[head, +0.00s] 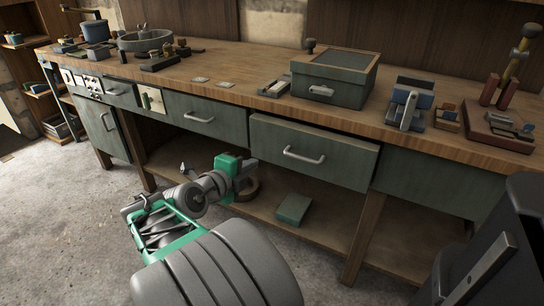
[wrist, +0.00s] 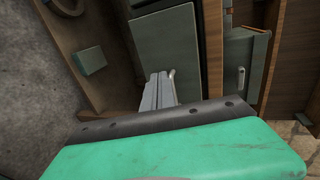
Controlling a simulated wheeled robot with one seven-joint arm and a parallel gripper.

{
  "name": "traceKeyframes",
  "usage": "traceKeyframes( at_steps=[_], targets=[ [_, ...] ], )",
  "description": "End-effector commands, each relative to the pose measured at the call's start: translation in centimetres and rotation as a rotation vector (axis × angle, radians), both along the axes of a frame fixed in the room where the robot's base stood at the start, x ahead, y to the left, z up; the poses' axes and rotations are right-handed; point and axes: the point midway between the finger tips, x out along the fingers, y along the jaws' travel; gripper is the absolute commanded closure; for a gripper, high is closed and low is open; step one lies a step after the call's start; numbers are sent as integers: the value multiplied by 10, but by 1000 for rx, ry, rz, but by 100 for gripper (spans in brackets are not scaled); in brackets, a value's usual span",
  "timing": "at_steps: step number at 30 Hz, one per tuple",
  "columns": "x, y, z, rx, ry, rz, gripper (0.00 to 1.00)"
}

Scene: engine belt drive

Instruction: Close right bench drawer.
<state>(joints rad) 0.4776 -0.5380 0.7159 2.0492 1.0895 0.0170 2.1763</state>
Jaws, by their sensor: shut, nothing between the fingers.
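The right bench drawer (head: 318,148) has a grey-green front with a metal bar handle (head: 303,155). It stands out from the bench, with a dark gap above its front. In the wrist view its front (wrist: 163,40) is turned sideways, with the handle (wrist: 172,80) beside my fingertips. My gripper (wrist: 158,78) is shut and empty, pointing toward the drawer front. I cannot tell whether the fingers touch it. In the head view my gripper's green housing is low and left of the handle, and its fingertips are hard to make out.
The left drawer (head: 207,117) looks nearly flush. A green box (head: 337,76) stands on the bench top above the right drawer. A smaller green box (head: 293,208) lies on the lower shelf. A wooden leg (head: 363,238) stands below the drawer. Concrete floor in front is open.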

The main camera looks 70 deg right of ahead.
Motion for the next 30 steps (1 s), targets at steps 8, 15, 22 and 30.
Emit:
traceKeyframes(
  at_steps=[8, 15, 22, 30],
  targets=[
    [-7, -55, -20, 4, 3, -5, 100],
    [-11, -102, -28, 3, 2, -3, 100],
    [-12, -123, -27, 4, 1, 2, 100],
    [-11, -123, -26, 4, 3, 4, 100]
  ],
)
